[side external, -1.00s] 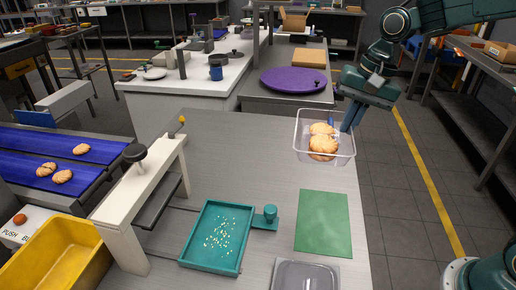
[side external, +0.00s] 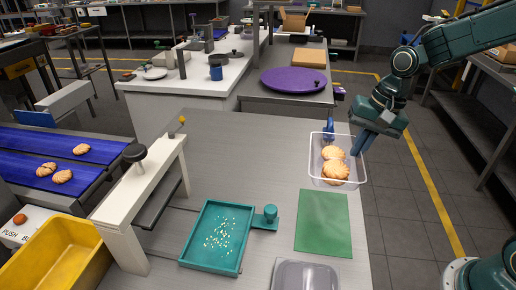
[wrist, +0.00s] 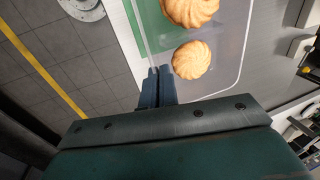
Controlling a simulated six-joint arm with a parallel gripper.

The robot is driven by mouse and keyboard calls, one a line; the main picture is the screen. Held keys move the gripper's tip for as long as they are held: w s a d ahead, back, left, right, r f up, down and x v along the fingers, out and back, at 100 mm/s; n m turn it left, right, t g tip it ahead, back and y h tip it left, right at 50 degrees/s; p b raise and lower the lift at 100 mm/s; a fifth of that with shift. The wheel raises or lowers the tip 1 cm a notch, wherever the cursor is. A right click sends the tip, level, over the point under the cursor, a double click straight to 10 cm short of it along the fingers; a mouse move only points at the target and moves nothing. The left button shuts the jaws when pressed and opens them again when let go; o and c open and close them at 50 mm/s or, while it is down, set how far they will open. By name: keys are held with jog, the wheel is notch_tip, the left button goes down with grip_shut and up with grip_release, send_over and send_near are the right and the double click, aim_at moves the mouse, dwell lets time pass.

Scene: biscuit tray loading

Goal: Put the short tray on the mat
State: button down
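A clear, low-walled tray (side external: 316,163) holds two round biscuits (side external: 335,172). My gripper (side external: 358,146) is shut on its right wall. In the wrist view, the two blue fingers (wrist: 157,88) pinch the wall of the clear tray (wrist: 243,72), with the biscuits (wrist: 191,60) inside. The green mat (side external: 323,223) lies flat on the table and is bare. The tray shows just beyond the mat's far edge. I cannot tell how high it is above the table. In the wrist view, part of the mat (wrist: 152,22) shows beside and through the tray.
A teal tray with crumbs (side external: 245,240) lies left of the mat. A grey container (side external: 310,275) stands at the table's front edge. A small blue thing (side external: 329,127) shows behind the clear tray. A white frame with a black knob (side external: 150,185) stands at left. The table's middle is clear.

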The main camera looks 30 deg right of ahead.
notch_tip(320, 180, down, 10)
jog(key=shift+f, duration=0.15)
dwell(0.3)
jog(key=shift+f, duration=1.9)
jog(key=shift+f, duration=0.15)
jog(key=c, duration=1.7)
grip_release()
jog(key=shift+v, duration=6.15)
